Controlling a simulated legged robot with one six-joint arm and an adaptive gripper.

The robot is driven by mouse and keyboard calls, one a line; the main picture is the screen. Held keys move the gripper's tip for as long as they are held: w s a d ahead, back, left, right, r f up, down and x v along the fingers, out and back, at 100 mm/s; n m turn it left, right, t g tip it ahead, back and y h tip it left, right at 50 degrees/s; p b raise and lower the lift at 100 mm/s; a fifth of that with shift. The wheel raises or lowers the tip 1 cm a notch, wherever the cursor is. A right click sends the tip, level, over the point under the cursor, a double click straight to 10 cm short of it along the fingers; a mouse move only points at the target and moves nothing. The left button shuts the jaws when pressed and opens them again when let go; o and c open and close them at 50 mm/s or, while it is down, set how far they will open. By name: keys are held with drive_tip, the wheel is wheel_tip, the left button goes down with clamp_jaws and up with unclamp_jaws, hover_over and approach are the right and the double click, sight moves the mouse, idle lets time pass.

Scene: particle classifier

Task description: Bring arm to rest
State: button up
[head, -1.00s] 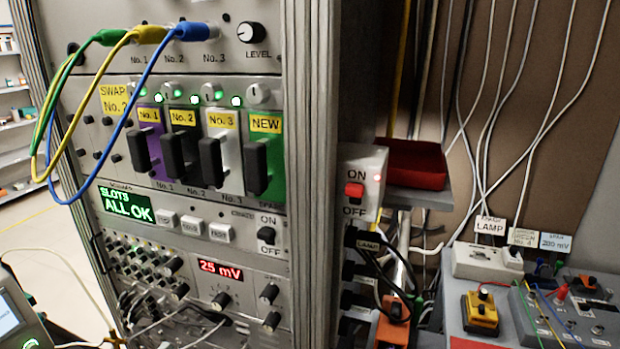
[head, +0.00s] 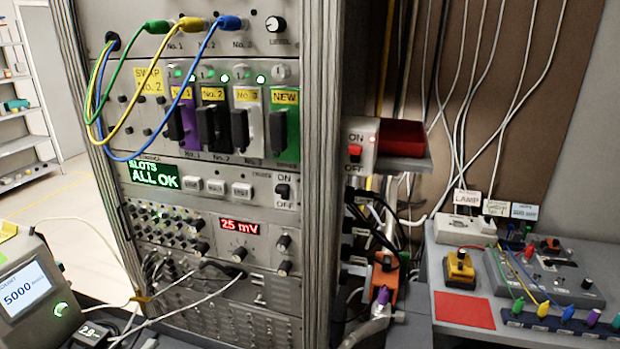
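The equipment rack (head: 318,200) stands at the centre left. Its green display (head: 154,176) reads "SLOTS ALL OK". Below the display row, a red readout (head: 239,227) shows 2.5 mV. Modules labelled No. 1 (head: 182,125), No. 2 (head: 214,124), No. 3 (head: 249,125) and NEW (head: 284,124) sit side by side, with green lights above them. Green, yellow and blue cables loop from the upper panel.
A bench (head: 400,334) at right holds a white socket strip (head: 466,226), a yellow-and-black device (head: 460,268), a grey control box (head: 545,275) and a red square (head: 464,310). A red tray (head: 402,134) sits on a shelf. A device reading 5000 (head: 25,290) stands at lower left. Floor shows behind the rack.

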drive_tip(key=w+d+r+m+g+h, duration=0.15)
drive_tip(key=d+m+g, duration=0.3)
drive_tip(key=d, duration=0.75)
drive_tip(key=w+d+r+m+g+h, duration=0.1)
drive_tip(key=w+d+m+g+h, duration=0.15)
drive_tip(key=d+g, duration=0.65)
drive_tip(key=s+d+r+m+t+y, duration=0.1)
drive_tip(key=s+d+m+y, duration=0.3)
drive_tip(key=d, duration=0.5)
drive_tip(key=s+d+r+m+t+y, duration=0.1)
drive_tip(key=s+d+m+y, duration=0.4)
drive_tip(key=d, duration=0.4)
drive_tip(key=shift+s+d+r+m, duration=0.15)
drive_tip(key=shift+s+d+m, duration=0.15)
drive_tip(key=shift+s+m, duration=0.5)
